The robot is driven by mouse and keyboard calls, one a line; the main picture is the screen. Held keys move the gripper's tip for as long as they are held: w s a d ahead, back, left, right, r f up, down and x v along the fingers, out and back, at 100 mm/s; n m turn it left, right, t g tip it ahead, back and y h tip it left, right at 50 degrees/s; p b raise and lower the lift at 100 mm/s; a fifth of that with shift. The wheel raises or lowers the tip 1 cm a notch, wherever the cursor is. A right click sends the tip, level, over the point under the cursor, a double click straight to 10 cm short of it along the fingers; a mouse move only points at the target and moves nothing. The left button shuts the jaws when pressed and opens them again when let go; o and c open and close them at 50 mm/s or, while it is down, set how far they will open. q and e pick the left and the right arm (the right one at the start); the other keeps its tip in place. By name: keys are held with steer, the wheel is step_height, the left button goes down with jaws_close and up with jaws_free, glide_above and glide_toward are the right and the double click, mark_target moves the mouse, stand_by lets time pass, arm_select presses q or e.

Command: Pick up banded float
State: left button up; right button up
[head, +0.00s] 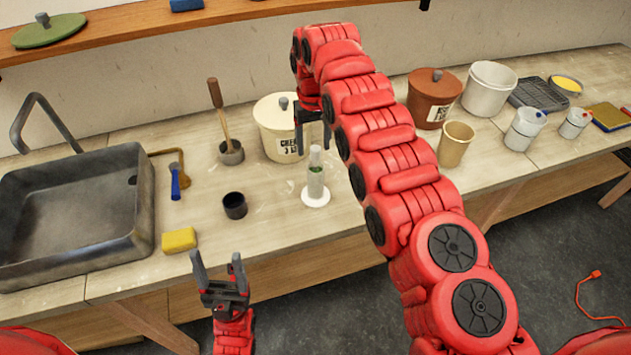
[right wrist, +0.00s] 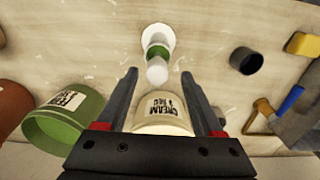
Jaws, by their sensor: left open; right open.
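The banded float (head: 316,171) stands upright in a clear cylinder on a round white base (head: 316,200). It is pale with a green band, and its white rounded top sticks up. In the right wrist view, the float (right wrist: 157,69) shows between the fingertips, further off, and nothing is gripped. My right gripper (head: 313,122) is open and points down, just above and behind the float in the head view. It also shows in the right wrist view (right wrist: 159,75). My left gripper (head: 218,264) is open and empty in front of the bench edge.
The cream crock (head: 278,142) stands close behind the float. A dark cup (head: 235,206), a yellow sponge (head: 179,240) and the sink (head: 75,215) are to the left. A green crock (right wrist: 62,122) shows in the right wrist view. My right arm covers part of the bench.

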mark_target(316, 157)
steer(key=shift+d+f, duration=0.2)
steer(key=shift+f, duration=0.1)
step_height(316, 157, down, 3)
steer(key=shift+s+f+p, duration=0.1)
steer(key=shift+s+p, duration=0.05)
steer(key=shift+p, duration=1.1)
steer(key=shift+f, duration=0.5)
jaws_close()
